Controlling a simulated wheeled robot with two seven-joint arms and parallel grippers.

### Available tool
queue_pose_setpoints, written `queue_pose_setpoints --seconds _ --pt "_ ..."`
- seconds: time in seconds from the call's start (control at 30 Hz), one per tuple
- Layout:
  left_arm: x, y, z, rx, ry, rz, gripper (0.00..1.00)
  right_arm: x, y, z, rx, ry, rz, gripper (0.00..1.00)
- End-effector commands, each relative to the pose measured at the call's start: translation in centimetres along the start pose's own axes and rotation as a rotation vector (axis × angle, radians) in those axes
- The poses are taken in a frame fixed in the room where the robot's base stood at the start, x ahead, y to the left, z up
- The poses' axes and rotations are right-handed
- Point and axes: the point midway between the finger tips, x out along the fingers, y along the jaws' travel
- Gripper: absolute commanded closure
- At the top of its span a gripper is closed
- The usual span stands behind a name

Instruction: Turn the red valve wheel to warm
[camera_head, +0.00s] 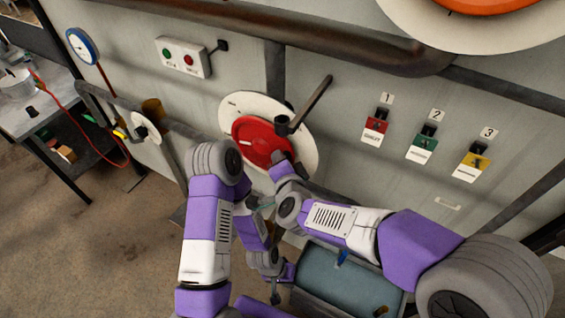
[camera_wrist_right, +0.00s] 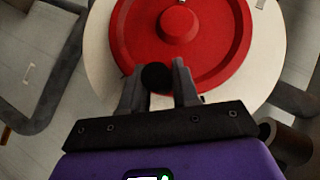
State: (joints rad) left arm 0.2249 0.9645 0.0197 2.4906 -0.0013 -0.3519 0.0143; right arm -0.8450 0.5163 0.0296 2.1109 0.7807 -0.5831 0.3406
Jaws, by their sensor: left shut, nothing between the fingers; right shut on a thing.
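The red valve wheel (camera_head: 255,135) sits on a round cream dial plate (camera_head: 237,105) on the wall. It also shows in the right wrist view (camera_wrist_right: 215,45), with a round hub and a black knob (camera_wrist_right: 155,77) near its rim. My right gripper (camera_head: 281,160) is at the wheel's lower right edge. In the right wrist view its fingers (camera_wrist_right: 158,85) are shut on the black knob. A white mark shows on the wheel. The dial's lettering is too small to read, and my arms hide its lower part. My left gripper (camera_head: 275,296) is shut and empty, low beside the bin.
A dark lever (camera_head: 313,98) juts out over the dial's right side. Red, green and yellow tagged switches (camera_head: 422,143) are on the wall to the right. A blue-grey bin (camera_head: 335,262) stands below. A button box (camera_head: 184,57) and gauge (camera_head: 83,46) are upper left.

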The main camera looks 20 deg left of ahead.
Motion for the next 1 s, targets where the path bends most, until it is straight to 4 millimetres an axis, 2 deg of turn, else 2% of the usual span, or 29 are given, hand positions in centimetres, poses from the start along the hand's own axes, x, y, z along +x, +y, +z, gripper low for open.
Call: queue_pose_setpoints --seconds 0.03,0.3,0.33,0.43,0.77,0.87,1.0 --pt "0.0 0.0 0.0 0.000 0.000 0.000 1.00 -0.1 -0.6 0.0 0.002 0.002 -0.012 1.00" --pt "0.0 0.0 0.0 0.000 0.000 0.000 1.00 -0.1 -0.6 0.0 0.002 0.002 -0.013 1.00" --pt "0.0 0.0 0.0 0.000 0.000 0.000 1.00 -0.1 -0.6 0.0 0.002 0.002 -0.013 0.66" --pt "0.0 0.0 0.0 0.000 0.000 0.000 1.00 -0.1 -0.5 0.0 0.002 0.001 -0.010 0.50" --pt "0.0 0.0 0.0 0.000 0.000 0.000 1.00 -0.3 -0.2 0.0 0.000 0.000 -0.005 0.50" --pt "0.1 0.0 0.0 0.000 0.000 0.000 1.00 -1.2 -0.3 0.1 0.001 -0.001 -0.006 0.50" --pt "0.1 0.0 0.0 0.000 0.000 0.000 1.00 -3.4 -0.3 0.0 0.001 0.000 -0.007 0.50"
